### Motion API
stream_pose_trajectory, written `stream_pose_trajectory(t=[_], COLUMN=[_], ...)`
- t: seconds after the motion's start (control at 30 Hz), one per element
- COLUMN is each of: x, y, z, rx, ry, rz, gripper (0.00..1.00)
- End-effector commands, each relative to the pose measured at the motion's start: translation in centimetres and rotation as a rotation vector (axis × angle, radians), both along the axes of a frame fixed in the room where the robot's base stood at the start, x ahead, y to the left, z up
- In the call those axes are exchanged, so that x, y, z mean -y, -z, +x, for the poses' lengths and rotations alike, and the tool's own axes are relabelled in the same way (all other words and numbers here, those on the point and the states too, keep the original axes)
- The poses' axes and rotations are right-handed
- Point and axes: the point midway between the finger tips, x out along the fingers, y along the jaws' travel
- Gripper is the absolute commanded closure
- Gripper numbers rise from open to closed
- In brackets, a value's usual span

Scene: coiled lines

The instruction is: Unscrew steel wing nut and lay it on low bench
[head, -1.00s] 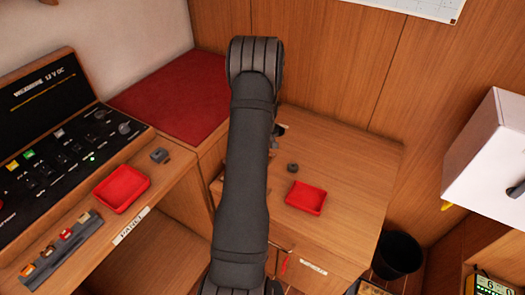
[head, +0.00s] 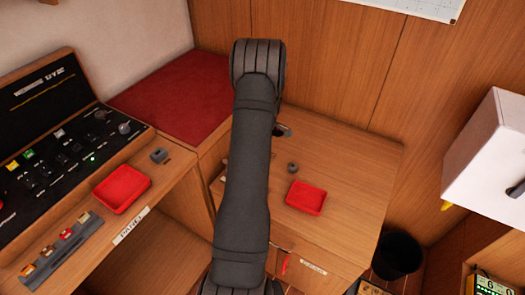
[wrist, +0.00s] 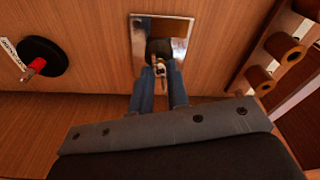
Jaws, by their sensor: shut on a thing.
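In the wrist view, the two blue fingers of my gripper (wrist: 160,82) are closed around the small steel wing nut (wrist: 160,68). The wing nut sits in front of a dark round part at the middle of a shiny metal plate (wrist: 178,50) on a wooden surface. I cannot tell whether its thread is still engaged. In the head view my arm hides the gripper and the wing nut. A wooden bench (head: 350,165), which looks like the low bench, stands right of my arm.
A red tray (head: 306,198) and a small grey ring (head: 292,167) lie on this bench. A black disc with a red handle (wrist: 40,57) is left of the plate. Wooden pegs (wrist: 283,46) stand at right. Another red tray (head: 121,190) is on the left desk.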

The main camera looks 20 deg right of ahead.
Motion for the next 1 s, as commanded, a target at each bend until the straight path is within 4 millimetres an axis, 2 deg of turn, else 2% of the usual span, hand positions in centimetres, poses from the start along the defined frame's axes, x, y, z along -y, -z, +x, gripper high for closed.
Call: stream_pose_trajectory(t=[0.27, 0.8, 1.0], x=[0.0, 0.0, 0.0], y=[-0.1, -3.9, -4.1], z=[0.0, 0.0, 0.0], rx=[0.0, 0.0, 0.0], ry=[0.0, 0.0, 0.001], rz=[0.0, 0.0, 0.0], gripper=[1.0, 1.0, 1.0])
